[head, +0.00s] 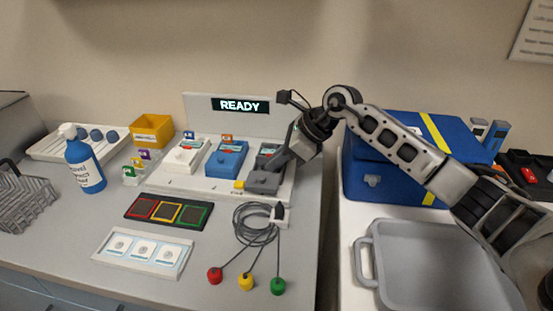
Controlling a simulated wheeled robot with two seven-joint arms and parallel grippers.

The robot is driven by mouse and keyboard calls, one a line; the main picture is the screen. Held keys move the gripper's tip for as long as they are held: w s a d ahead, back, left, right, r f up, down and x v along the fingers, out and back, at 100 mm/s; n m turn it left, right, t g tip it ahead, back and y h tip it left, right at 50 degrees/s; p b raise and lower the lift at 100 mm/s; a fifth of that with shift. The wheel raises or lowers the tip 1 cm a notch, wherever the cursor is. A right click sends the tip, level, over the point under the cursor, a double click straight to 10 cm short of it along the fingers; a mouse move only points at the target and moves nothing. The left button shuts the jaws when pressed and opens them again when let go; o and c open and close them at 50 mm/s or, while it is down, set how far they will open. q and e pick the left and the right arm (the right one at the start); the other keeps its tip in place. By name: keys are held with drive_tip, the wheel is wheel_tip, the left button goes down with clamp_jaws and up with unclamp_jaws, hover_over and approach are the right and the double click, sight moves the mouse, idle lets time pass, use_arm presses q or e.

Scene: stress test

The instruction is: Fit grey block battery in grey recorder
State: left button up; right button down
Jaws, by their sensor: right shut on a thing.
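The grey recorder (264,181) sits at the right end of the white stand, beside the blue and white ones. My right gripper (283,159) comes in from the right and points down over the recorder's back part. It is shut on a small dark grey piece, which looks like the grey block battery. The fingers mostly hide this piece, and I cannot tell whether it touches or sits in the recorder. My left gripper is not in view.
A blue recorder (226,160) and a white one (185,156) stand to the left. A coiled cable (255,222) with red, yellow and green ends lies in front. A blue case (365,181) and a grey tub (440,255) are on the right.

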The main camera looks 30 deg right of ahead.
sight(277, 171)
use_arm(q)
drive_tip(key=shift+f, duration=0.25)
use_arm(e)
drive_tip(key=shift+f, duration=0.2)
idle(0.4)
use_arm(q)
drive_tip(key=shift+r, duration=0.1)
use_arm(e)
drive_tip(key=c, duration=1.8)
unclamp_jaws()
drive_tip(key=shift+r, duration=0.15)
use_arm(q)
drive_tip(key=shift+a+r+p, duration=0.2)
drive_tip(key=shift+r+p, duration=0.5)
drive_tip(key=shift+p, duration=0.45)
use_arm(e)
drive_tip(key=shift+r, duration=1.9)
drive_tip(key=shift+o, duration=0.2)
drive_tip(key=o, duration=0.5)
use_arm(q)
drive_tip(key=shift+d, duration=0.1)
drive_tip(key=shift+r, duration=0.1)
